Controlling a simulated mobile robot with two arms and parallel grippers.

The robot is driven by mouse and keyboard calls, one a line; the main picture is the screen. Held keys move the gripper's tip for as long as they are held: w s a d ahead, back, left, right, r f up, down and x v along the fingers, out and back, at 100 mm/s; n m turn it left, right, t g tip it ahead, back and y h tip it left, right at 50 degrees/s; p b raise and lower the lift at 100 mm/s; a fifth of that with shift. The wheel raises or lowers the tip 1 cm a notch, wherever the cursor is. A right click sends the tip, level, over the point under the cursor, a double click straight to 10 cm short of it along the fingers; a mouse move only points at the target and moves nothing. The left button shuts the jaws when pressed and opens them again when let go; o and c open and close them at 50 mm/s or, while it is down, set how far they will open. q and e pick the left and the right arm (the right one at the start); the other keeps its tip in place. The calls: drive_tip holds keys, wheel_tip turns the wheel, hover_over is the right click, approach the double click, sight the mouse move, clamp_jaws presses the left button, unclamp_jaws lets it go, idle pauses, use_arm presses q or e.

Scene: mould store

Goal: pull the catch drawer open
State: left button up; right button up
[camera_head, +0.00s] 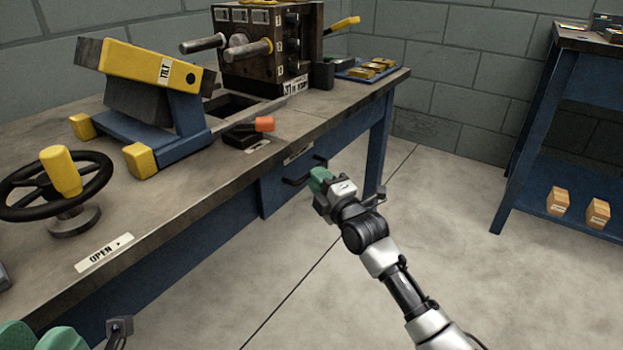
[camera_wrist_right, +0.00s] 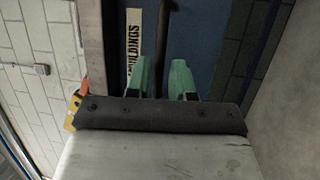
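The catch drawer (camera_head: 276,190) is a blue front under the bench top, below a white label, and looks shut. Its dark bar handle (camera_head: 295,182) stands out from the front. In the wrist view the handle (camera_wrist_right: 162,40) runs between the two green fingers of my right gripper (camera_wrist_right: 162,80). These fingers are apart, with a gap on both sides of the bar. In the head view my right gripper (camera_head: 318,180) is at the handle and partly hides it.
A blue shelf (camera_head: 545,150) stands at right. The floor before the drawer is clear.

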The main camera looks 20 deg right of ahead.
drive_tip(key=shift+b+x, duration=0.4)
drive_tip(key=shift+x, duration=1.25)
drive_tip(key=shift+c, duration=0.2)
clamp_jaws()
